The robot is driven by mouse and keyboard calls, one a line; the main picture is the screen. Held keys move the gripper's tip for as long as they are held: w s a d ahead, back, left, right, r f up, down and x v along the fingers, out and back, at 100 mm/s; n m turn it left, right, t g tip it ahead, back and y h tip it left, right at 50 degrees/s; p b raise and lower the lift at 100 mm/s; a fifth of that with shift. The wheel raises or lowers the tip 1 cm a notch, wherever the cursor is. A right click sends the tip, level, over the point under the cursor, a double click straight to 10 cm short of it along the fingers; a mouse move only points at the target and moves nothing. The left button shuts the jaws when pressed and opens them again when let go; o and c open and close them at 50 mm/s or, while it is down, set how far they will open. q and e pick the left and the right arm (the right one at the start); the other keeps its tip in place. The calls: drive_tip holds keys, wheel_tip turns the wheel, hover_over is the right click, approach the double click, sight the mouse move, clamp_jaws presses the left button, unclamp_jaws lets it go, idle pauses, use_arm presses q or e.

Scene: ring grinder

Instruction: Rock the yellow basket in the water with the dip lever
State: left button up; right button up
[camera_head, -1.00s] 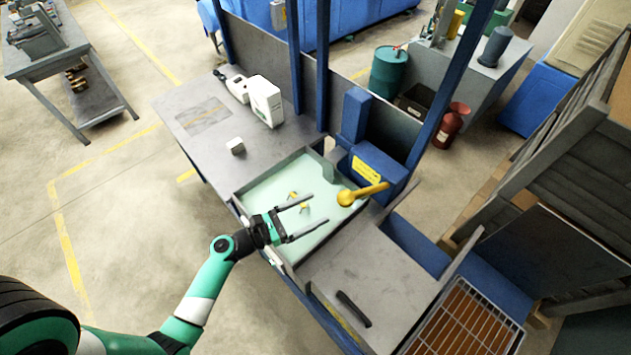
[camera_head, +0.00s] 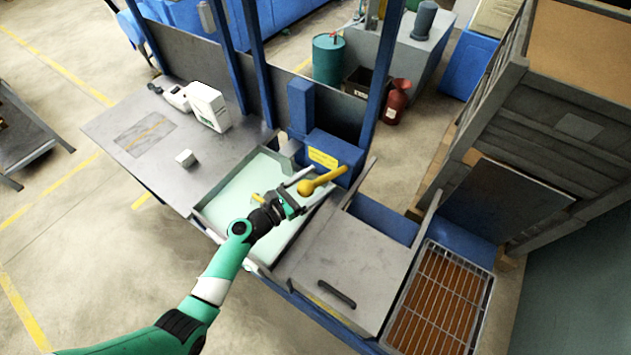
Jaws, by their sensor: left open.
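The dip lever is a yellow bar with a round knob (camera_head: 306,188), sticking out from a blue box with a yellow label (camera_head: 323,158). My left gripper (camera_head: 313,185) is open, with its fingers reaching up to the knob, which appears between them in the picture. Whether the fingers touch it cannot be told. Pale green water (camera_head: 237,190) fills a shallow grey tank under the gripper. A small yellow bit (camera_head: 258,197), likely part of the basket, shows in the water beside my gripper, which hides the rest. My right gripper is out of view.
A grey lid with a black handle (camera_head: 337,294) lies to the right, then a wire rack (camera_head: 440,305). Blue posts rise behind the tank.

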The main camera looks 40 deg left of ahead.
use_arm(q)
clamp_jaws()
idle(0.4)
